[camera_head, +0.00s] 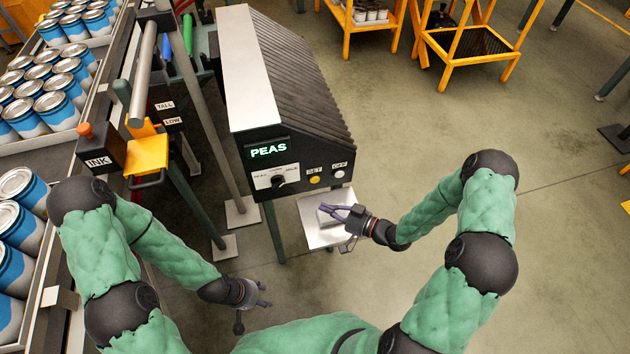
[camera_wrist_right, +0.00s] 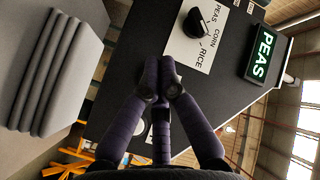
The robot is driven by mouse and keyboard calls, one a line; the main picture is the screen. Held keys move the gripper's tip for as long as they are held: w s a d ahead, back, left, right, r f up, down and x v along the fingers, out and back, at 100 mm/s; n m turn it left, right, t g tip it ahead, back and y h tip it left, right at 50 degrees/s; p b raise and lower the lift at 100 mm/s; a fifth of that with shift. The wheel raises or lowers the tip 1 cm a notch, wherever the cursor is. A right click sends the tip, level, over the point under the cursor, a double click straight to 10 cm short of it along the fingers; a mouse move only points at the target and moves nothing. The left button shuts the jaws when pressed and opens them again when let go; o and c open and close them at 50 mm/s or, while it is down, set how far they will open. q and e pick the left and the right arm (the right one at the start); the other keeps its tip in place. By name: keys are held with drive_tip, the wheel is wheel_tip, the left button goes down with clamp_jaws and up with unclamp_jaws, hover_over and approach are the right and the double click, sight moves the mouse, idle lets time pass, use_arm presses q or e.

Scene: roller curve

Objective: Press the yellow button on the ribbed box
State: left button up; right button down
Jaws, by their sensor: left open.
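The ribbed box (camera_head: 315,95) stands at the centre of the head view, with a dark front panel, a lit PEAS display (camera_head: 268,150) and a knob (camera_head: 277,181). The yellow button (camera_head: 315,180) is low on this panel, left of a white button (camera_head: 339,174). My right gripper (camera_head: 328,211) is just below the yellow button in the picture, with no contact seen. In the right wrist view its fingertips (camera_wrist_right: 162,76) are together and empty, before the dark panel; I cannot make out the yellow button there. My left gripper (camera_head: 254,298) is open and empty, low and left of the box.
A conveyor (camera_head: 60,310) with blue-banded cans runs along the left. An orange-capped INK post (camera_head: 97,150) and a yellow bracket (camera_head: 148,154) stand beside it. A pale plate (camera_head: 316,237) lies below my right gripper. The floor at right is largely clear.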

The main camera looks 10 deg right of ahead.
drive_tip(key=shift+w+a+b, duration=0.15)
drive_tip(key=shift+w+b, duration=0.55)
drive_tip(key=shift+w, duration=2.9)
drive_tip(key=shift+w, duration=0.15)
drive_tip(key=shift+w, duration=0.25)
drive_tip(key=shift+w, duration=0.45)
drive_tip(key=shift+s, duration=0.85)
drive_tip(key=shift+s, duration=0.1)
drive_tip(key=shift+s+p, duration=0.5)
drive_tip(key=shift+s, duration=1.95)
